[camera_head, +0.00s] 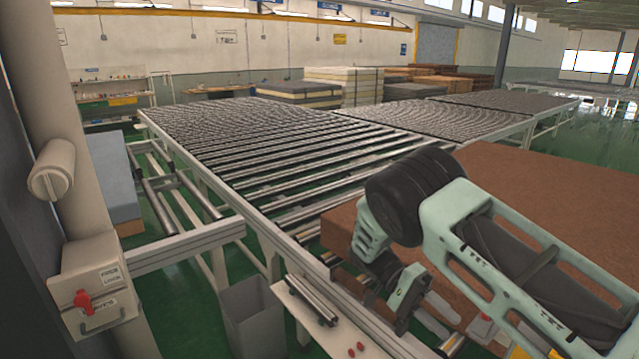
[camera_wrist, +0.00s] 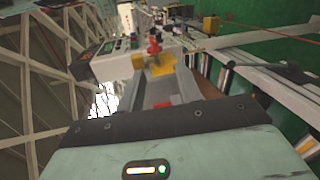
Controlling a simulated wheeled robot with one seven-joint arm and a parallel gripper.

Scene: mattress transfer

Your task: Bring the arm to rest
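My arm, mint green with dark joints, reaches in from the lower right in the head view, bent at the elbow. Its lower part hangs in front of a large brown mattress (camera_head: 560,200).
The mattress lies on the near right of a long roller conveyor (camera_head: 270,165). A control box (camera_head: 95,285) with a red knob stands on a post at left. A grey bin (camera_head: 252,315) is below the conveyor edge. Stacked mattresses (camera_head: 345,88) stand at the back.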

